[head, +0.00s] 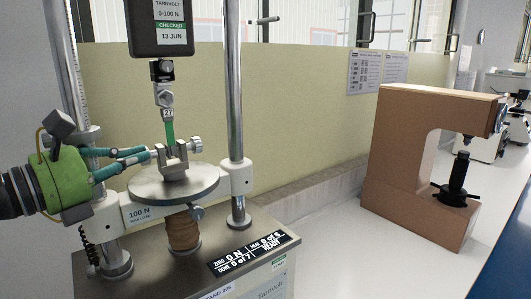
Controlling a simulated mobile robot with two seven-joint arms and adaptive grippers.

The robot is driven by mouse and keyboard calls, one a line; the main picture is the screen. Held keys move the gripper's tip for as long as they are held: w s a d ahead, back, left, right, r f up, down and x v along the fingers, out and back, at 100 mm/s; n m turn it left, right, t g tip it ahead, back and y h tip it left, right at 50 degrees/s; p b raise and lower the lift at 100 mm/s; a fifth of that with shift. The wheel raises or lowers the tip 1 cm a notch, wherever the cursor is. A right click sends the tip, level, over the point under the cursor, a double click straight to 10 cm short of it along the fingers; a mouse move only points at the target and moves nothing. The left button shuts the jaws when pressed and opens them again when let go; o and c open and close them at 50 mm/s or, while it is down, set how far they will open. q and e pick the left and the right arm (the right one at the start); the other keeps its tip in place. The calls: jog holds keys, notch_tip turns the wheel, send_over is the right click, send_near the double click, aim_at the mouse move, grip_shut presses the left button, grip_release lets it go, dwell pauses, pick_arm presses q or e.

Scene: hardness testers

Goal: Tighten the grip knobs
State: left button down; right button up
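A tensile tester stands at left, with a lower grip (173,168) on a round plate (174,184). The lower grip's right knob (196,144) is silver and in plain view. A green strip (170,132) hangs from the upper grip (166,95) down into the lower grip. My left gripper (149,154), green with teal fingers, comes in from the left. Its fingertips lie close together at the left side of the lower grip and appear closed around the left knob, which they mostly hide. My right gripper is not in view.
Two steel columns (234,90) flank the grips. A brown C-shaped tester (400,165) stands at right. The white bench (335,250) between is clear.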

pick_arm(q)
jog(key=shift+s, duration=0.15)
jog(key=b+v, duration=0.1)
jog(key=v, duration=0.1)
jog(key=b+v, duration=0.3)
jog(key=shift+a+r+b, duration=0.1)
jog(key=shift+a+b, duration=0.3)
jog(key=shift+a, duration=0.25)
